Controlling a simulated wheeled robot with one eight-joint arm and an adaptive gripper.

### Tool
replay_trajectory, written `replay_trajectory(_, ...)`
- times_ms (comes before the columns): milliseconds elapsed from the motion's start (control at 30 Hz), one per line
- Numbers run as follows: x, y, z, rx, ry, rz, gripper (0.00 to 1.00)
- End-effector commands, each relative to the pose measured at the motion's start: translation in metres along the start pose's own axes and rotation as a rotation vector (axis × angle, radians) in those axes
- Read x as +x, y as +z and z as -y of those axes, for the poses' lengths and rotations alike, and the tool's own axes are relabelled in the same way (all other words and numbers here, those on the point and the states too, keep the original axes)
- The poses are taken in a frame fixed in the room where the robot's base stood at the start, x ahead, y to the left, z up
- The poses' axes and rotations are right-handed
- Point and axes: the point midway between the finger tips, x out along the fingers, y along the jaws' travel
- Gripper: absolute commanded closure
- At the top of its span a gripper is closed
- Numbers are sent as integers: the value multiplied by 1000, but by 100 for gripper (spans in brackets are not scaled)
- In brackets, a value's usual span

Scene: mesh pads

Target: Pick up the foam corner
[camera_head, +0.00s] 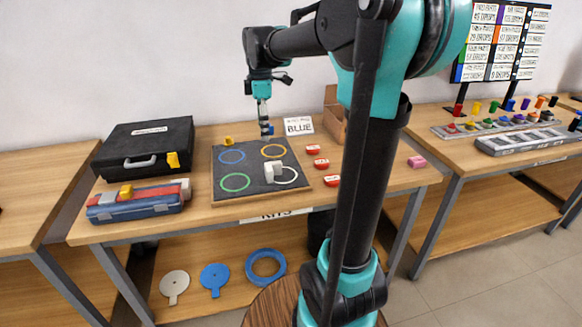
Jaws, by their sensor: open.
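A white blocky piece (274,172), which looks like the foam corner, sits on a dark board (228,170) with coloured ring outlines. It is at the left side of the white ring (292,175). My gripper (267,134) points down over the back part of the board, behind and slightly left of the white piece, apart from it. The gripper is open and looks empty. Its fingertips are small in this view, and their exact height above the board is unclear.
A black case (145,142) and a blue-and-red toolbox (133,203) stand left of the board. Several red-and-white pieces (321,163) line its right side. My arm hides part of the table's right side.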

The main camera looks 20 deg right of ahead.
Motion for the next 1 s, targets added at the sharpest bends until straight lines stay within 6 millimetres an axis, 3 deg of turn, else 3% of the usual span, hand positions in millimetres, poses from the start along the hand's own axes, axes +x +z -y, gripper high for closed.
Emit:
replay_trajectory(167,-6,-4,-7,-80,-18,3,24)
replay_trajectory(700,92,-3,-5,-79,-17,3,24)
replay_trajectory(1000,115,-3,-5,-79,-17,3,24)
